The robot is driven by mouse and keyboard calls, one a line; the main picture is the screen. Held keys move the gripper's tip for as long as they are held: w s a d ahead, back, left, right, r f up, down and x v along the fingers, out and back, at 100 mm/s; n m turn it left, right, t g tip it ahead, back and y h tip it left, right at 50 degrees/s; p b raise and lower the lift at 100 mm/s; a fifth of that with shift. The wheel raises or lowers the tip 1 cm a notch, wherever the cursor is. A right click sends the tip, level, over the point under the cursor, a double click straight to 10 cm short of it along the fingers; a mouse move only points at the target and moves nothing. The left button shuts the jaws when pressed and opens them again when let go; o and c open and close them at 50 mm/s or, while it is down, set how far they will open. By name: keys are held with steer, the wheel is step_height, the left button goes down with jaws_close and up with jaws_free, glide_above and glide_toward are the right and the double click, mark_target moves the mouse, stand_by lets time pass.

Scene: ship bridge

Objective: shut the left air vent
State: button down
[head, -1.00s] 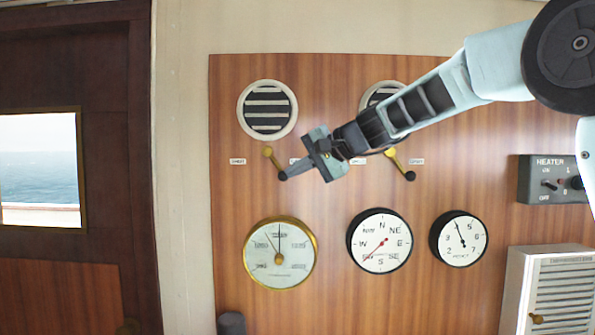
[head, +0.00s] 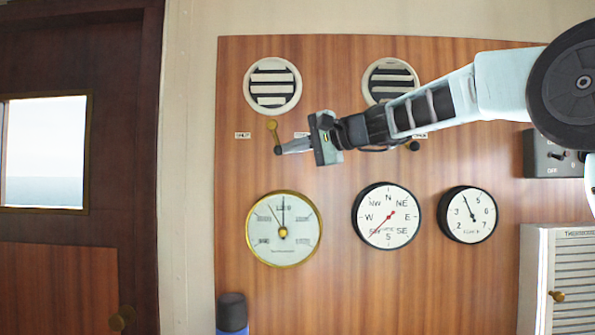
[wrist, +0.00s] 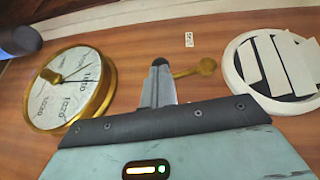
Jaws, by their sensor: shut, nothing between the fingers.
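The left air vent (head: 272,64) is a round white grille high on the wood panel, its pale slats parted by dark gaps. Below it is a brass lever (head: 272,128) with a dark knob (head: 278,151), hanging down and slightly right. My gripper (head: 285,149) is shut and empty, its fingertips at the knob's right side, seemingly touching it. In the wrist view the fingers (wrist: 160,66) hide the knob; the brass lever (wrist: 206,67) and the vent (wrist: 240,75) show to their right. A small label (head: 242,135), seemingly "SHUT", is left of the lever.
A second vent (head: 390,66) is to the right, its lever mostly behind my arm, its knob (head: 413,146) showing. A brass gauge (head: 283,250), a compass dial (head: 388,240) and a smaller dial (head: 467,236) are below. A heater box (head: 540,155) is at right.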

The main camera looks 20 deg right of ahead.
steer(key=shift+w+a+f+m+t+y+b, duration=0.35)
steer(key=shift+a+m+t+y+b, duration=0.5)
steer(key=shift+b, duration=2.85)
steer(key=shift+w+a+f+m+t+y+b, duration=0.45)
steer(key=shift+a+t+b, duration=0.7)
steer(key=shift+b, duration=2.5)
steer(key=shift+w+a+f+m+t+y+b, duration=0.25)
steer(key=shift+a+m+t+y+b, duration=0.75)
steer(key=shift+b, duration=2.7)
steer(key=shift+a+g, duration=0.3)
steer(key=shift+a, duration=0.05)
